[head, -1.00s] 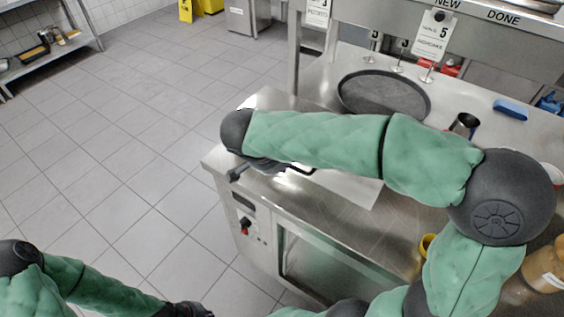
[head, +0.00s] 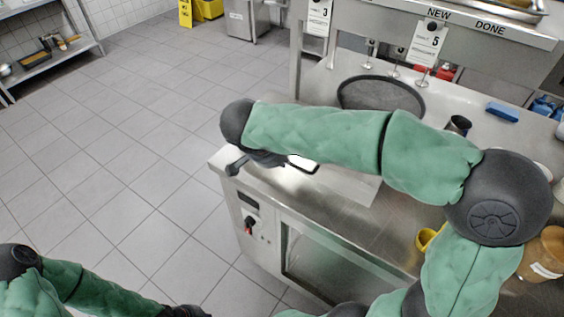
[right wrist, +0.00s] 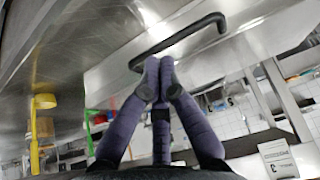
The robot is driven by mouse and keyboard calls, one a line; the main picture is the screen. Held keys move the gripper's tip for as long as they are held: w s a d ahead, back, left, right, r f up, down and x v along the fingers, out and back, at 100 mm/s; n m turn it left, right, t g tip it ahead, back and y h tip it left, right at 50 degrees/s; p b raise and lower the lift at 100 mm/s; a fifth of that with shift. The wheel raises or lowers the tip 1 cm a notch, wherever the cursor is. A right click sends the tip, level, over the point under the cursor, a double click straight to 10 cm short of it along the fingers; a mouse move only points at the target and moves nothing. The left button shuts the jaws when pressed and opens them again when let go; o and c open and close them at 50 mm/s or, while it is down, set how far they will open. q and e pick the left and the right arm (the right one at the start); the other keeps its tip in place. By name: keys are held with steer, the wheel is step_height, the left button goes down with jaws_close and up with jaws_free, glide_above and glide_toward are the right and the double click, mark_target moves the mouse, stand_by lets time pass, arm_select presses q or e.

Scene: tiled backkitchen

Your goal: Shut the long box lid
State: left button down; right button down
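A pale metal panel, which looks like the long box lid (head: 350,187), shows below my right forearm on the steel counter. My arm hides much of it, and I cannot tell how far it stands open. In the right wrist view, a black bar handle (right wrist: 180,42) runs along a light metal panel (right wrist: 215,52). My right gripper (right wrist: 159,66) has its fingertips together with nothing visible between them, just below the handle in that picture; I cannot tell whether they touch it. My left gripper (head: 186,311) is cut off at the bottom edge of the head view.
A round black tray (head: 382,95), a dark metal cup (head: 458,125), a blue block (head: 502,112) and a yellow cup (head: 426,238) stand on the counter. An order shelf (head: 385,18) with hanging tags runs above its back. Tiled floor (head: 120,150) at left is open.

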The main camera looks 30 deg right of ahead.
steer(key=s+a+p, duration=0.2)
steer(key=s+a, duration=0.1)
steer(key=a, duration=0.4)
steer(key=shift+s+a, duration=0.25)
steer(key=shift+s, duration=0.15)
